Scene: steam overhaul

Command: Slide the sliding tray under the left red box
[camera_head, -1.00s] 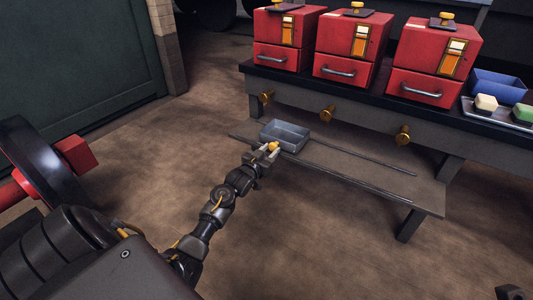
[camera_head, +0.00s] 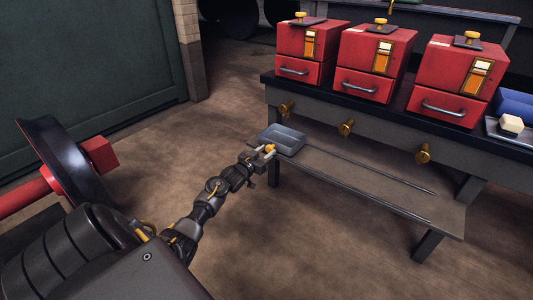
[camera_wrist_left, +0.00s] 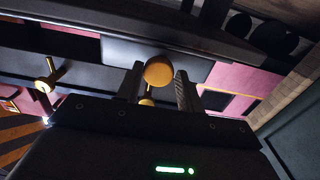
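The sliding tray (camera_head: 284,137) is a shallow grey-blue open box at the left end of the low shelf (camera_head: 400,200), below the left brass knob. The left red box (camera_head: 312,45) stands on the bench above it. My left gripper (camera_head: 266,150) is at the tray's front, around its small yellow knob (camera_head: 270,147). My right gripper is not in view.
Two more red boxes, middle (camera_head: 375,60) and right (camera_head: 455,80), stand on the bench. Brass knobs (camera_head: 346,127) stick out from the bench front above the shelf. A bench leg (camera_head: 273,170) stands beside the gripper. The floor in front is clear.

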